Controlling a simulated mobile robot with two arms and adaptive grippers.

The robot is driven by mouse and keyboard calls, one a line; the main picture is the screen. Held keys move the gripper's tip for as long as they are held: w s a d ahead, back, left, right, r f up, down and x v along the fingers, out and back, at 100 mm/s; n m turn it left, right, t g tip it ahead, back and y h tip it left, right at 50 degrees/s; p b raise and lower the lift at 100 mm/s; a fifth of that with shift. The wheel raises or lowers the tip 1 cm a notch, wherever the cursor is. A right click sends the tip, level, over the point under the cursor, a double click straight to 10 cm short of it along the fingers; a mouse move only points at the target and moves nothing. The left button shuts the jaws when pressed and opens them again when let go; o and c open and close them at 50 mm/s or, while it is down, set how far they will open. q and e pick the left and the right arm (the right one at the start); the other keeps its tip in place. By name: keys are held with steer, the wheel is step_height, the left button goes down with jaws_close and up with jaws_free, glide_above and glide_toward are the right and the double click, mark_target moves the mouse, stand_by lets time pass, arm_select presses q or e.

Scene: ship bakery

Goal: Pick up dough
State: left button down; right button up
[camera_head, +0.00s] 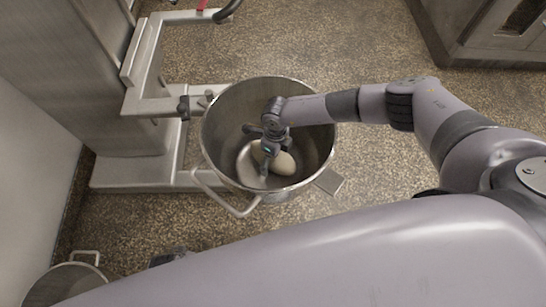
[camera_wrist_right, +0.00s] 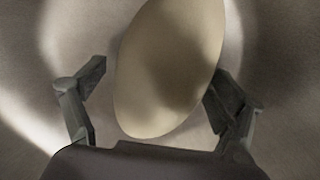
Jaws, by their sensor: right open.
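A pale, smooth, oval lump of dough (camera_head: 282,163) lies at the bottom of a metal mixing bowl (camera_head: 226,98) in the head view. My right gripper (camera_head: 259,153) reaches down into the bowl and is open over the dough, hiding part of it. In the right wrist view the dough (camera_wrist_right: 165,70) stands between the two spread fingers of my right gripper (camera_wrist_right: 157,78). The right-hand finger lies close against the dough's edge; I cannot tell if it touches. A gap shows at the left-hand finger. My left gripper is not in view.
The bowl has a looped handle (camera_head: 226,200) at its front and sits against a metal mixer stand (camera_head: 150,105) on the left. A second metal pot (camera_head: 65,283) stands at the lower left. Speckled floor (camera_head: 300,45) is clear behind the bowl.

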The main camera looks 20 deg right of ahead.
steer(key=shift+c, duration=0.3)
steer(key=shift+w, duration=0.1)
steer(key=c, duration=2)
